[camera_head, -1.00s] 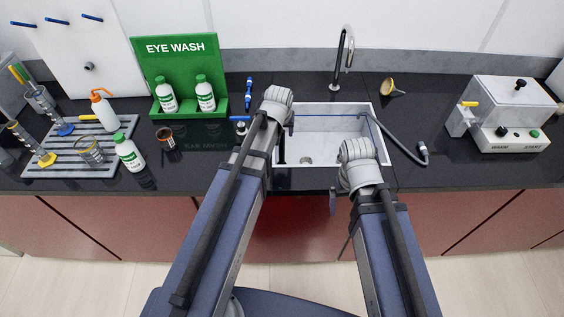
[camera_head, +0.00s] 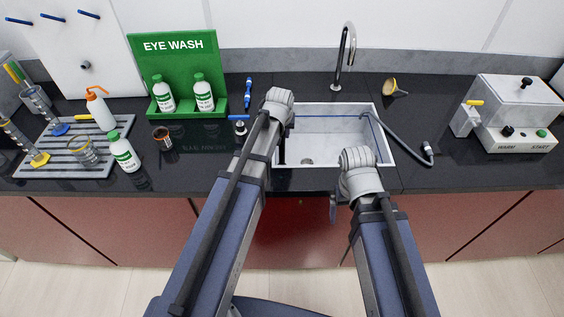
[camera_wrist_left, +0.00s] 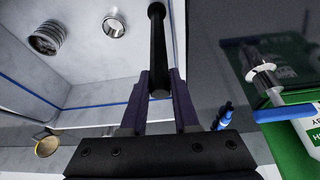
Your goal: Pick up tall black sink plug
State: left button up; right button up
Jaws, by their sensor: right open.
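The tall black sink plug (camera_wrist_left: 157,45) is a slim dark rod. In the left wrist view it runs between the two fingers of my left gripper (camera_wrist_left: 160,72), which lie close against its sides. In the head view the lower part of the plug (camera_head: 281,151) shows as a dark upright at the left edge of the white sink (camera_head: 322,144). My left gripper's fingers are mostly hidden behind its wrist there. My right gripper (camera_head: 333,207) is low in front of the counter edge, partly hidden by its arm, away from the plug.
A tap (camera_head: 347,50) rises behind the sink. A grey hose (camera_head: 402,143) lies over the sink's right edge. A green eye wash stand (camera_head: 175,60) with bottles is to the left, and a blue-handled item (camera_head: 239,123) stands close to my left wrist. A white machine (camera_head: 520,105) sits far right.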

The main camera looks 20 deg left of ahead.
pick_arm(q)
grip_shut()
dwell(0.9)
